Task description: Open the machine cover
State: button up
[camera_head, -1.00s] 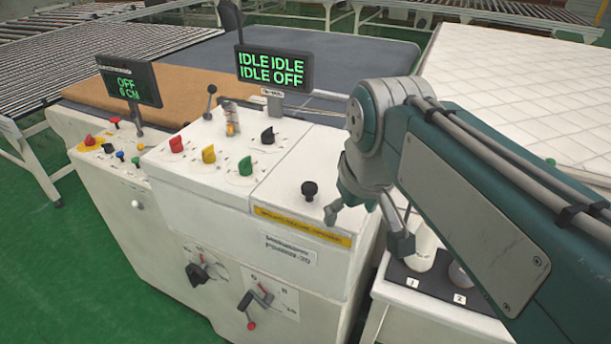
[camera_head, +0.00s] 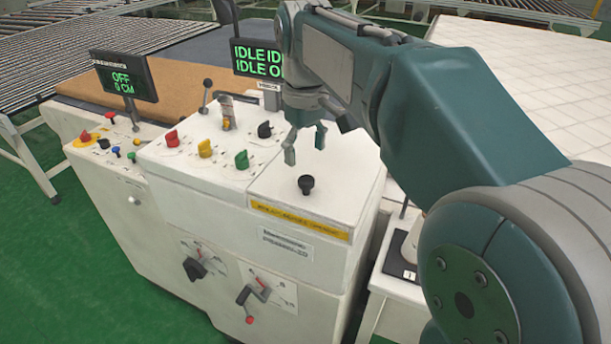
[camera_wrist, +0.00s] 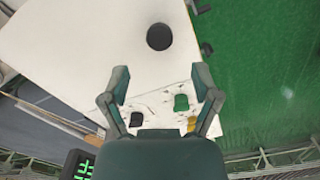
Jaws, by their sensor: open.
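The white machine's cover (camera_head: 345,170) is a flat panel on the right part of its top, with a yellow label strip along its front edge. A black knob (camera_head: 306,184) stands on this panel near the front. The panel lies flat and shut. My gripper (camera_head: 305,150) is open and empty above the panel, behind the knob in the head view. In the wrist view the open fingers (camera_wrist: 160,90) point toward the panel, and the black knob (camera_wrist: 159,37) shows beyond them, apart from both.
Red, yellow, green and black switches (camera_head: 242,160) sit left of the panel. Two displays (camera_head: 125,77) stand behind on posts. A dial (camera_head: 195,268) and a crank (camera_head: 257,290) are on the front face. A white side table (camera_head: 395,285) is at right; green floor lies in front.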

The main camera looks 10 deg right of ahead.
aim_at(306, 179)
notch_tip(306, 179, down, 6)
jog(key=shift+f, duration=0.15)
grip_shut()
